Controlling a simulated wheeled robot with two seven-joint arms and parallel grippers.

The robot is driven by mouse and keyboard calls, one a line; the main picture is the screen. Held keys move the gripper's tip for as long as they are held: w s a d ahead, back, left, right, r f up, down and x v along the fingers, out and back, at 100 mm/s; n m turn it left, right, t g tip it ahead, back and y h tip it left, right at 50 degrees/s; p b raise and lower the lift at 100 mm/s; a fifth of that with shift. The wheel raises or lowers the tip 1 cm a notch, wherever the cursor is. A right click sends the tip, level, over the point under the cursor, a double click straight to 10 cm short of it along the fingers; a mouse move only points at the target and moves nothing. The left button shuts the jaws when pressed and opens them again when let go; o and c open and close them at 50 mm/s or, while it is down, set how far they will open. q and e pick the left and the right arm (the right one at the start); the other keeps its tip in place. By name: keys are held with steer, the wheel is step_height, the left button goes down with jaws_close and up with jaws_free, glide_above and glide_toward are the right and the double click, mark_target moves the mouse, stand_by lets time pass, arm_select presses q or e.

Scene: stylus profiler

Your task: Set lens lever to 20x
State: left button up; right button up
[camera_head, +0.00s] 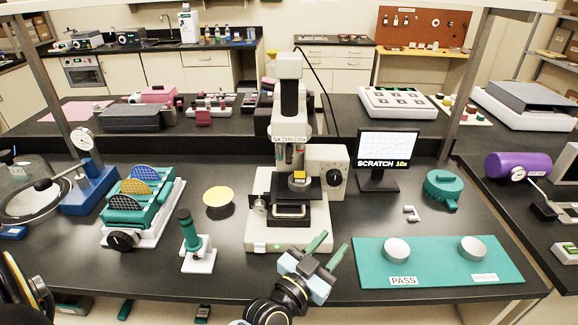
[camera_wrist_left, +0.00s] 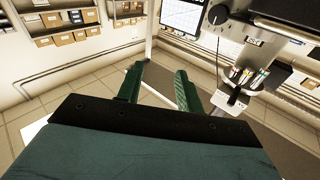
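The stylus profiler (camera_head: 289,100) stands at the middle of the bench, a pale upright instrument with a stage and sample at its base. A small label strip (camera_head: 290,138) sits on its head above the lenses; I cannot clearly make out the lens lever there. The monitor (camera_head: 389,150) beside it reads SCRATCH 10x. My left gripper (camera_head: 328,249), with green fingers, is open and empty in front of the profiler's base, to the right. In the left wrist view the open fingers (camera_wrist_left: 159,88) show nothing between them, and the profiler head (camera_wrist_left: 262,40) is at upper right. My right gripper is not in view.
A box with a black dial (camera_head: 334,180) adjoins the profiler's right side. A green mat (camera_head: 437,277) with PASS and another label lies at front right. A green hand tool (camera_head: 191,235), a yellow disc (camera_head: 217,196) and a wafer rack (camera_head: 140,215) stand left.

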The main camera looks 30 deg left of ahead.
arm_select(q)
steer(key=w+a+r+n+t+y, duration=0.2)
steer(key=a+r+n+y, duration=0.2)
steer(key=a+y, duration=0.15)
steer(key=n+g+y, duration=0.2)
steer(key=n+y, duration=0.3)
steer(key=y, duration=0.4)
glide_toward(289, 155)
steer(key=p+x, duration=0.2)
steer(key=x, duration=0.7)
steer(key=shift+w+a, duration=0.2)
steer(key=shift+w, duration=0.15)
jaws_close()
